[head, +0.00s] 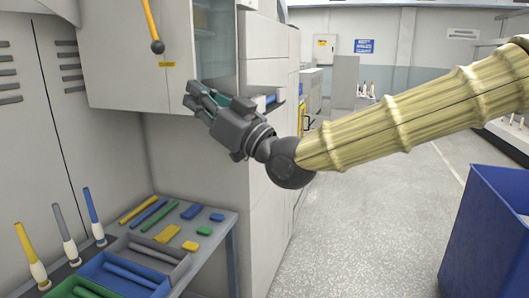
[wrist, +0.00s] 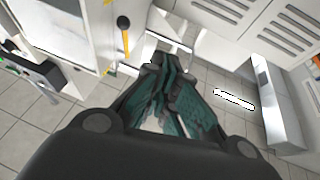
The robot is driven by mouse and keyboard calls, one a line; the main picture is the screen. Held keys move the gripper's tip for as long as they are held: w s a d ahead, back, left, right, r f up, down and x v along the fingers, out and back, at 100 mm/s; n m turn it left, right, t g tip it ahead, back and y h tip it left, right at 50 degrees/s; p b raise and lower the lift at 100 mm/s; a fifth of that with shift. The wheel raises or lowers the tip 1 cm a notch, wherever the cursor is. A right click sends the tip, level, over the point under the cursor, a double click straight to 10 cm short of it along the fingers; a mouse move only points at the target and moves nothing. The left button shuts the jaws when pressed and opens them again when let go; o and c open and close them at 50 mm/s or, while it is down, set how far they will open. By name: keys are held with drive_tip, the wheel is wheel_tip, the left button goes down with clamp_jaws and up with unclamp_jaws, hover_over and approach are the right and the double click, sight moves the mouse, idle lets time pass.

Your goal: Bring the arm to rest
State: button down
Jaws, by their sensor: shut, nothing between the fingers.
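My gripper (head: 203,100) is at the end of my raised arm, in the air in front of the grey cabinets in the head view. It points to the left, above and apart from the bench. In the wrist view the green-padded fingers (wrist: 170,70) of my gripper come together, with nothing held between them. My arm reaches in from the right side of the head view, in a ribbed tan cover.
A bench at lower left holds a blue tray (head: 108,279), several coloured bars and upright bobbins (head: 65,233). A yellow-handled pull (head: 152,28) hangs from the upper cabinet (head: 120,60). A blue bin (head: 490,235) stands at right. The floor (head: 350,225) between is clear.

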drive_tip(key=w+d+f+m+g+h, duration=0.1)
drive_tip(key=d+f+m+h, duration=0.15)
drive_tip(key=f, duration=1.15)
drive_tip(key=w+d+f+m+h, duration=0.1)
drive_tip(key=d+f+m+h, duration=0.15)
drive_tip(key=f, duration=1.15)
drive_tip(key=w+d+f+m+g+h, duration=0.15)
drive_tip(key=f+h, duration=0.25)
drive_tip(key=f, duration=1)
drive_tip(key=s+d+f+m+g+h, duration=0.1)
drive_tip(key=s+d+f, duration=0.15)
drive_tip(key=f, duration=0.35)
drive_tip(key=s+d+f+m+h, duration=0.1)
drive_tip(key=s+d+f, duration=0.15)
drive_tip(key=f, duration=0.45)
drive_tip(key=s+d+f+m+g+h, duration=0.1)
drive_tip(key=s+d+f+g+h, duration=0.1)
drive_tip(key=s+d+f, duration=0.45)
drive_tip(key=s+d+f+m+g+h, duration=0.1)
drive_tip(key=s+d+f+g+h, duration=0.15)
drive_tip(key=s+f, duration=0.65)
drive_tip(key=s+d+f+g+h, duration=0.2)
drive_tip(key=s+d+f, duration=0.3)
drive_tip(key=s+d, duration=0.2)
drive_tip(key=s+d+f+m+g+h, duration=0.1)
drive_tip(key=s+d+f+g+h, duration=0.1)
drive_tip(key=s+d+f, duration=0.4)
drive_tip(key=s+d, duration=0.2)
drive_tip(key=s, duration=0.2)
drive_tip(key=shift+f, duration=0.15)
